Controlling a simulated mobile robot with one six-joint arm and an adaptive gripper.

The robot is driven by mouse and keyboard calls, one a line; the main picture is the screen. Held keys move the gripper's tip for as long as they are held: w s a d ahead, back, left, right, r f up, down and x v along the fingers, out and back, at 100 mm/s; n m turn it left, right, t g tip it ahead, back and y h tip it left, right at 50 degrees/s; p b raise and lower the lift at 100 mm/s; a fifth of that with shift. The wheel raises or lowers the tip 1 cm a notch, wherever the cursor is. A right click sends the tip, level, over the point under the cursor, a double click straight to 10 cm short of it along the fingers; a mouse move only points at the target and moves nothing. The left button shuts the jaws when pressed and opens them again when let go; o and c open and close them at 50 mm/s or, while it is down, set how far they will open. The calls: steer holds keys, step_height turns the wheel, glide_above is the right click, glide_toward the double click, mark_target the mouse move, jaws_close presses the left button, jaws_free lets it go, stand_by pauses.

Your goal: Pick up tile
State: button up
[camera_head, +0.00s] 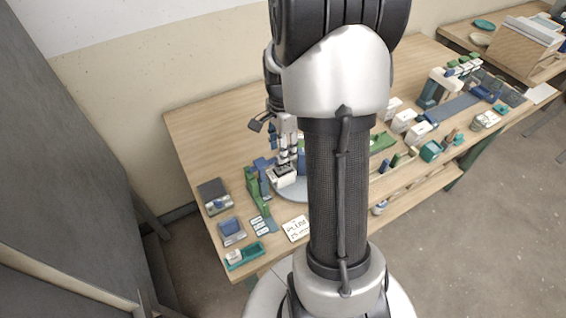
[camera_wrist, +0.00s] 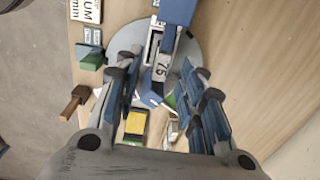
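I cannot tell for certain which piece is the tile. Small pale labelled pieces (camera_head: 260,226) lie near the front left of the table in the head view. A yellow-topped piece (camera_wrist: 136,123) shows between my fingers in the wrist view, at a depth I cannot judge. My gripper (camera_wrist: 160,78) is open, with its blue-grey fingers wide apart and nothing clasped between them. It is above the table near a round grey plate (camera_wrist: 198,52) that carries a blue upright device marked 75. In the head view my arm hides much of this area.
A white card reading PLUM (camera_head: 297,229) lies at the table's front. A blue tray (camera_head: 231,228), a teal tray (camera_head: 244,256) and a dark square box (camera_head: 214,195) stand at the left. Several white and green devices crowd the right side. The back left tabletop (camera_head: 205,125) is clear.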

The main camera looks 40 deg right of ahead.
step_height(320, 180, down, 4)
steer(key=shift+w+d+f+b, duration=0.1)
steer(key=shift+d+f+b, duration=0.05)
steer(key=shift+b, duration=0.65)
jaws_close()
